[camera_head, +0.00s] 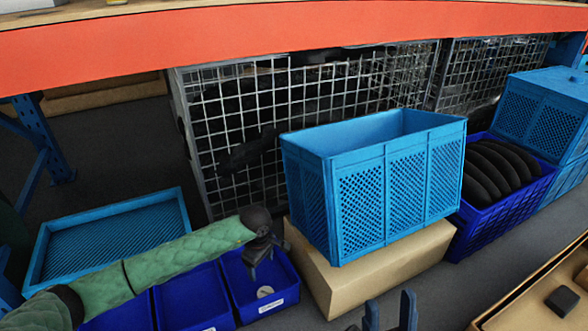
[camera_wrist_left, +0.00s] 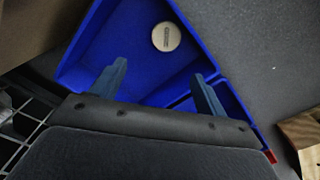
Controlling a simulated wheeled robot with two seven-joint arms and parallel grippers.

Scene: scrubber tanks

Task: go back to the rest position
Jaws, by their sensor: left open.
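My left gripper (camera_head: 264,262) is at the end of the green-sleeved arm, above the rightmost small blue bin (camera_head: 285,280). In the left wrist view its two fingers (camera_wrist_left: 160,85) are apart with nothing between them. A pale round disc (camera_head: 265,292) lies in that bin, and it also shows in the left wrist view (camera_wrist_left: 166,37), beyond the fingertips. My right gripper (camera_head: 390,311) shows only its two fingertips at the bottom edge; they are apart, with nothing visible between them.
A light blue crate (camera_head: 375,190) stands on a cardboard box (camera_head: 390,268). A dark blue crate (camera_head: 500,215) with black round pieces is at right. A flat blue tray (camera_head: 110,240) lies at left. Wire cages (camera_head: 235,130) stand behind, under an orange beam (camera_head: 250,30). A wooden-edged box (camera_head: 545,300) is at lower right.

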